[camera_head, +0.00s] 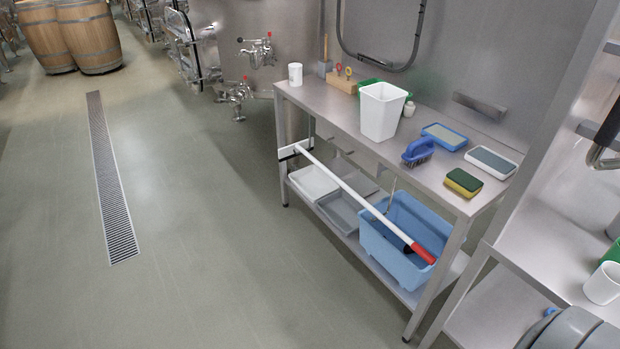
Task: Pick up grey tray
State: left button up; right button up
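A grey tray (343,214) sits on the lower shelf of the steel table, between a white tray (312,182) and a blue bin (385,250). Another greyish flat surface shows behind it, partly hidden. A white pole with a red end (365,205) runs slantwise above the shelf, crossing in front of the grey tray's area and the blue bin. Neither of my grippers is in view.
The steel table (335,122) carries a white bin (382,110), a blue brush (418,151), sponges (463,182) and a white cup (295,74). Another steel shelf unit (565,255) stands at right. The floor left of the table is clear, with a drain grate (110,185).

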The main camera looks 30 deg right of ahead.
aim_at(340, 207)
jog(key=i+z, duration=0.15)
jog(key=i, duration=0.25)
jog(key=i+j+z, duration=0.15)
jog(key=i, duration=0.3)
jog(key=i+j+z, duration=0.2)
jog(key=i, duration=0.2)
jog(key=i+j+z, duration=0.15)
jog(key=i, duration=0.25)
